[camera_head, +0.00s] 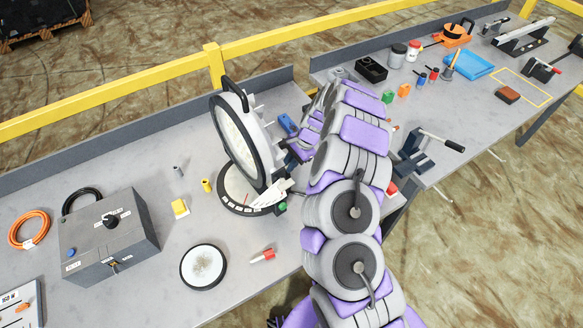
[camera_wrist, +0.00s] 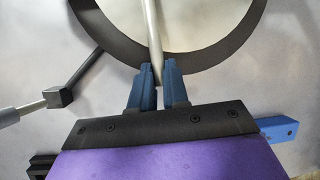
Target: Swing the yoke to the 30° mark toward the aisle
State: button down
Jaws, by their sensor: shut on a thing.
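The round work light (camera_head: 240,135) stands tilted on a round base with a black, marked ring (camera_head: 240,207) on the bench. A white bracket with a pointed white plate (camera_head: 272,194) sits low beside it, perhaps part of the yoke. My gripper (camera_wrist: 158,72) has blue fingers shut on a thin grey rod (camera_wrist: 152,30). The rod crosses a black ring with a pale inside (camera_wrist: 212,55) in the wrist view. I cannot tell how the rod joins the yoke. In the head view my arm hides the fingertips, and the dial marks are too small to read.
A grey control box (camera_head: 108,237), orange cable coil (camera_head: 30,230), loose round lens (camera_head: 203,267) and red-tipped piece (camera_head: 263,255) lie on the near bench. A clamp with a lever (camera_head: 425,150) stands right of my arm. A yellow rail (camera_head: 214,66) runs behind.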

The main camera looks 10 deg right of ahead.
aim_at(281, 161)
jog(key=w+n, duration=0.1)
jog(key=w+a+n+g+b, duration=0.1)
jog(key=w+n, duration=0.1)
jog(key=shift+w+f+b, duration=0.1)
jog(key=shift+w+b, duration=0.05)
jog(key=shift+b, duration=0.15)
jog(key=shift+w+a+n+g, duration=0.45)
jog(key=shift+w+n+g, duration=0.15)
jog(key=shift+w+n, duration=0.25)
jog(key=shift+s+h, duration=0.1)
jog(key=shift+h, duration=0.2)
jog(key=c, duration=1.1)
grip_release()
jog(key=shift+a, duration=0.2)
jog(key=shift+d, duration=0.1)
jog(key=shift+d+r, duration=0.2)
jog(key=shift+r, duration=0.1)
jog(key=p+v, duration=0.3)
jog(key=v, duration=1.3)
jog(key=shift+d+r+p, duration=0.1)
jog(key=shift+r+p, duration=0.2)
jog(key=shift+r, duration=0.05)
